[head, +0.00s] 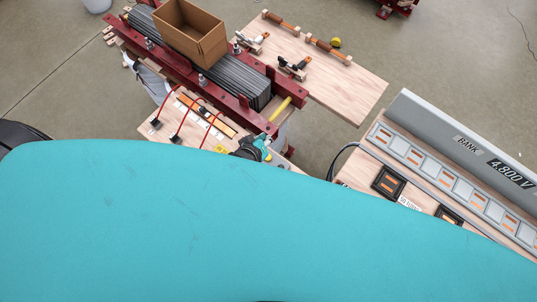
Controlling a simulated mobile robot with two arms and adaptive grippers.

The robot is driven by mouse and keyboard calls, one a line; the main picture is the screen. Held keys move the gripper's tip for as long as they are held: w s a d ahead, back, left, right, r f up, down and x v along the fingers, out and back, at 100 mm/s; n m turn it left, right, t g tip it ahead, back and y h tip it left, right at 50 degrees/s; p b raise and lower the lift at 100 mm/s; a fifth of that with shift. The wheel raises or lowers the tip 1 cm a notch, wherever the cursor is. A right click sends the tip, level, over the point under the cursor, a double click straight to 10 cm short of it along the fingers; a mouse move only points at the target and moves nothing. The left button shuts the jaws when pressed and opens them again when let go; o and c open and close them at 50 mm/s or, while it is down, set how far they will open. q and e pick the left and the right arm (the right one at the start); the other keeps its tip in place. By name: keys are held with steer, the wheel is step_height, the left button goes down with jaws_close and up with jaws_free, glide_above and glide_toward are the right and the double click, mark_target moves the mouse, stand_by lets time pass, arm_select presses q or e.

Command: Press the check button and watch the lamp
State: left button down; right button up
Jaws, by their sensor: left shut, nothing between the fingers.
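My left gripper (246,151) shows small, black and teal, at the front right end of a wooden board (151,131). It is shut and holds nothing that I can see. A yellow label (221,150) lies just left of it on the board. I cannot make out the check button or the lamp; the gripper and the large teal part of my own body may cover them. Whether the gripper touches anything is too small to tell. My right gripper is not in view.
Behind the board stands a dark red clamp frame (176,66) around a grey core stack (232,82), with an open cardboard box (190,35) on top. A grey bank display reading 4,800 V (510,173) stands right.

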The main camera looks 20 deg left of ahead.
arm_select(q)
steer(key=shift+f, duration=0.15)
step_height(320, 180, down, 7)
steer(key=b, duration=0.7)
steer(key=shift+f+b, duration=0.6)
steer(key=shift+f, duration=0.15)
steer(key=shift+f, duration=0.15)
stand_by(0.4)
steer(key=shift+f, duration=0.3)
steer(key=shift+f+b, duration=0.35)
steer(key=shift+f, duration=0.15)
stand_by(0.6)
steer(key=shift+r, duration=0.1)
steer(key=shift+r+p, duration=0.85)
steer(key=shift+p, duration=0.3)
